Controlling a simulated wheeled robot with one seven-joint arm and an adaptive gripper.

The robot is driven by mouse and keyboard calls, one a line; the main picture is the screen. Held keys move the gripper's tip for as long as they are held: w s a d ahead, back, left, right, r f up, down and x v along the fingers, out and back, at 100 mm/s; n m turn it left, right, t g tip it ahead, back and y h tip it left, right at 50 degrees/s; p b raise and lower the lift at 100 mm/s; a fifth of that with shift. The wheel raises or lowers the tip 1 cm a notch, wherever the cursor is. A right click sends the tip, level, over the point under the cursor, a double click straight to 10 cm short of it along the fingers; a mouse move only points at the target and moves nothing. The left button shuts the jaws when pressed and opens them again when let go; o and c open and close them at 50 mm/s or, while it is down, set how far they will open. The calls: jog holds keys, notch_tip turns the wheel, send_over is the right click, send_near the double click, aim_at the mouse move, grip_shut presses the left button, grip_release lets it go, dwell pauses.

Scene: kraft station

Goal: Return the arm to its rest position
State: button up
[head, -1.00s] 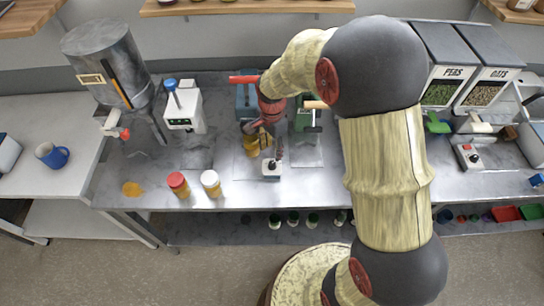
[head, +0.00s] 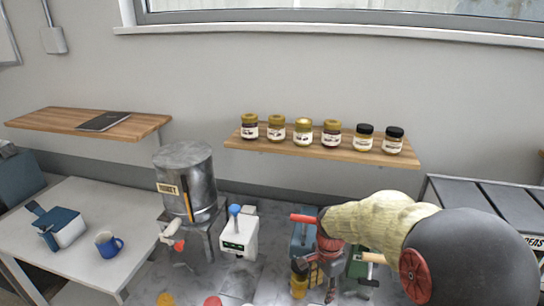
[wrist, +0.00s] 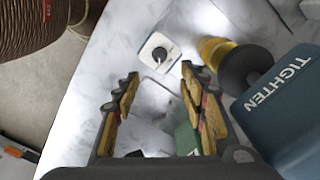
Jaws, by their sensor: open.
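My gripper (wrist: 157,95) is open in the wrist view, its two fingers apart with nothing between them. Beyond the fingertips is a small white box with a black knob (wrist: 158,52) on the marble-look counter. In the head view my arm reaches in from the lower right, and my gripper (head: 328,268) hangs low over the counter among the machines. Its fingertips are small and partly cut off there.
A metal honey tank (head: 185,180) and a white dispenser (head: 239,236) stand left of my arm. A wall shelf (head: 320,150) holds several jars. Dark-lidded bins (head: 490,205) stand at right.

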jog(key=s+r+n+t+b, duration=0.2)
jog(key=s+r+n+b, duration=0.2)
jog(key=s, duration=0.7)
jog(key=s+r+n+t+b, duration=0.3)
jog(key=s+r+n+b, duration=0.1)
jog(key=s+r+n, duration=0.5)
jog(key=shift+s+n+t, duration=0.3)
jog(key=shift+s+n, duration=0.1)
jog(key=shift+s, duration=0.7)
